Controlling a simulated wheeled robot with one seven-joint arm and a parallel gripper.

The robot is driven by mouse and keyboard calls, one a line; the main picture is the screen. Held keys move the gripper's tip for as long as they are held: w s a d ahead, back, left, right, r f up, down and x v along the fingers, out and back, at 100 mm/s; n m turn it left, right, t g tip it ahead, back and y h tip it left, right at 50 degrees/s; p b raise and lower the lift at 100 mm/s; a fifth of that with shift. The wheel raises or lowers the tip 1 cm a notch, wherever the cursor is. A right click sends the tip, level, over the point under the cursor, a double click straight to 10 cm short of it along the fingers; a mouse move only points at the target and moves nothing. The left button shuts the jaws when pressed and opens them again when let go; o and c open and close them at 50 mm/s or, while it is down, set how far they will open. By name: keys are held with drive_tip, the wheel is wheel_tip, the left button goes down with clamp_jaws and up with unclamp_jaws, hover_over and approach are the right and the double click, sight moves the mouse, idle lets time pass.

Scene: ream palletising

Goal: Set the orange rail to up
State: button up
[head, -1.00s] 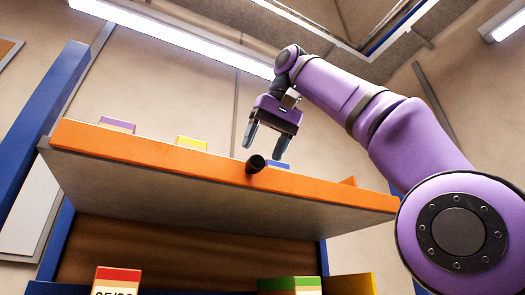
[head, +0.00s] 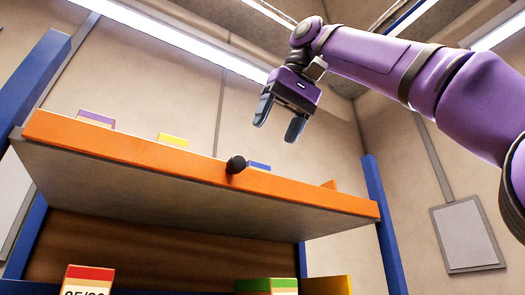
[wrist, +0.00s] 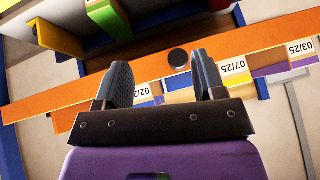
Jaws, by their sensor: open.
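The orange rail (head: 130,147) runs along the front edge of a raised shelf in the head view. It also crosses the wrist view (wrist: 60,100). A dark round knob (head: 236,164) sticks out from the rail near its middle; in the wrist view the knob (wrist: 178,59) shows beyond and between the fingertips. My gripper (head: 279,122) is open and empty, above and to the right of the knob in the head view, apart from knob and rail. In the wrist view my gripper (wrist: 165,72) has a finger on each side.
Reams with purple (head: 97,118), yellow (head: 173,140) and blue (head: 259,165) tops stand behind the rail. Below the shelf are a red-topped ream (head: 90,272) and a green-topped one (head: 266,285). Blue posts (head: 385,225) flank the shelf. The air above the rail is clear.

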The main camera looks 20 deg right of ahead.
drive_tip(key=shift+s+d, duration=0.4)
drive_tip(key=shift+s, duration=0.3)
drive_tip(key=shift+s+d, duration=0.35)
drive_tip(key=shift+s, duration=0.35)
drive_tip(key=shift+f, duration=0.1)
drive_tip(key=w+d+f+m+h, duration=0.15)
drive_tip(key=d+f, duration=0.25)
drive_tip(key=f, duration=0.7)
drive_tip(key=w+d+f+h, duration=0.1)
drive_tip(key=w+d+f, duration=0.2)
drive_tip(key=f, duration=0.7)
drive_tip(key=s+d+f, duration=0.2)
drive_tip(key=f, duration=0.8)
drive_tip(key=s+d+f, duration=0.3)
drive_tip(key=f, duration=0.7)
drive_tip(key=s+d+f+m, duration=0.1)
drive_tip(key=s+d+f, duration=0.1)
drive_tip(key=f, duration=0.9)
drive_tip(key=shift+s+d+g+h, duration=0.35)
drive_tip(key=shift+s+g+h, duration=0.1)
drive_tip(key=shift+s, duration=0.2)
